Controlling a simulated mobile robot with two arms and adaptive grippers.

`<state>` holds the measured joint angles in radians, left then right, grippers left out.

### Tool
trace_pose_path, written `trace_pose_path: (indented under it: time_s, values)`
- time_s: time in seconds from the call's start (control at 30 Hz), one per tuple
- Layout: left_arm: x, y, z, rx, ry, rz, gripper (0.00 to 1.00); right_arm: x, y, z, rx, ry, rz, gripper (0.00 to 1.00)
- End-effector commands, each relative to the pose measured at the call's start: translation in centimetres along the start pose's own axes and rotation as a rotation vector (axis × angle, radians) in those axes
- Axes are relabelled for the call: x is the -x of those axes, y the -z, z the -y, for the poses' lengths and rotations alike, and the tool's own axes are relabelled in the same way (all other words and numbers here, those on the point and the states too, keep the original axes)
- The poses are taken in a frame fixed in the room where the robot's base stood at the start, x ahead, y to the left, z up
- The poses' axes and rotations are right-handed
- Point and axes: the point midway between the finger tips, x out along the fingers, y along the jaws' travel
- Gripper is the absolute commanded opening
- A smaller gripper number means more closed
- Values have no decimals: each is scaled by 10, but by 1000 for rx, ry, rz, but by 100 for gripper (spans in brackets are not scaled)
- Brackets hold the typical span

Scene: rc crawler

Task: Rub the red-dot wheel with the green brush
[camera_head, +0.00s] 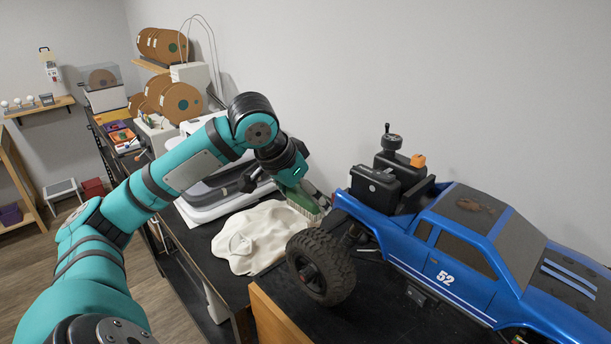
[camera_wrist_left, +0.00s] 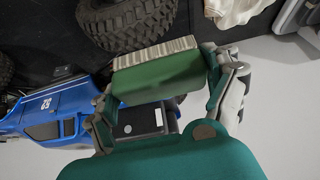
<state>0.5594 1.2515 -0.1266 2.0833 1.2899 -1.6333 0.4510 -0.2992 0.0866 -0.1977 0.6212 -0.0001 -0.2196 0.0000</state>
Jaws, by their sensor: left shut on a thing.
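The green brush (camera_head: 301,197) with pale bristles is in my left gripper (camera_head: 302,184), above and behind the white cloth. In the left wrist view, the brush (camera_wrist_left: 160,78) lies across between the two fingers of the left gripper (camera_wrist_left: 165,88), bristles toward the top. A black knobbly wheel (camera_wrist_left: 128,20) shows just beyond the bristles; I cannot tell how wide the gap is. In the head view the blue truck's (camera_head: 460,255) near wheel (camera_head: 320,267) is in front of and apart from the brush. No red dot shows on any visible wheel. My right gripper is out of view.
A crumpled white cloth (camera_head: 250,238) lies on the dark bench beside the truck. A white and grey machine (camera_head: 215,200) stands behind it. The truck fills the right side and carries black boxes (camera_head: 375,186) on its bed. The wall is close behind.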

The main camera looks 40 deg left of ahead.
Motion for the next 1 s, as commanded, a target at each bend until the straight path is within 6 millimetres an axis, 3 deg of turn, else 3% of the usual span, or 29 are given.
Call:
trace_pose_path:
  time_s: [0.3, 1.0]
  values:
    - [21, 14, 12, 5, 2, -1, 56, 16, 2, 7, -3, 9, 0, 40]
    - [21, 14, 12, 4, 2, -1, 56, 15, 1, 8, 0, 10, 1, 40]
